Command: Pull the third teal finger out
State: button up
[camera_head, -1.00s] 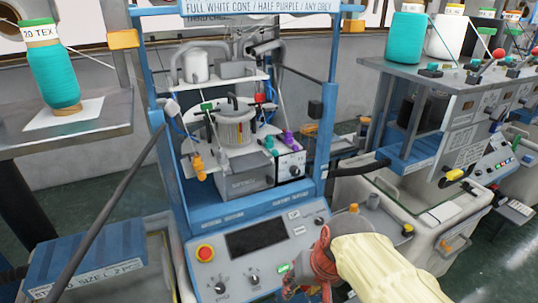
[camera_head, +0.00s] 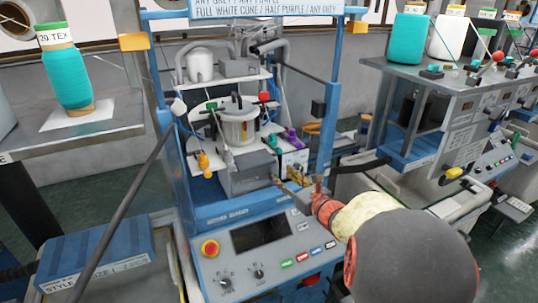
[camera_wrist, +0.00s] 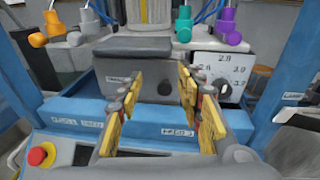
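Teal fingers (camera_head: 272,141) show small on the right of the knitting head, left of the purple fingers (camera_head: 293,138). How many teal ones there are, and which is the third, I cannot tell. In the wrist view a teal finger (camera_wrist: 183,23) hangs at the top, right of centre, beside a purple one (camera_wrist: 227,24). My gripper (camera_head: 287,180) is in front of the machine, below and apart from the teal fingers. In the wrist view my gripper (camera_wrist: 161,84) is open, its yellow-padded fingers spread with nothing between them.
A grey box (camera_wrist: 155,52) and white dial plate (camera_wrist: 220,72) lie ahead of my gripper. Blue frame posts (camera_head: 322,130) stand at both sides. Below are the control panel (camera_head: 262,260) and red button (camera_head: 210,248). Orange fingers (camera_head: 203,160) are at the left.

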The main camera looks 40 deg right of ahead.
aim_at(280, 153)
jog(key=shift+w+d+r+m+t+h+b, duration=0.15)
jog(key=shift+w+d+r+m+h, duration=0.2)
jog(key=shift+w+d+r+m, duration=0.65)
jog(key=shift+w+d+r+m+t+h+b, duration=0.1)
jog(key=shift+w+d+m+t+h, duration=0.35)
jog(key=shift+w, duration=1.1)
jog(key=shift+w+d+r+m+g+h+b, duration=0.15)
jog(key=shift+w+d+r+m, duration=0.35)
jog(key=shift+w+d, duration=0.65)
jog(key=shift+w+a, duration=0.15)
jog(key=shift+a, duration=0.05)
jog(key=c, duration=0.3)
grip_shut()
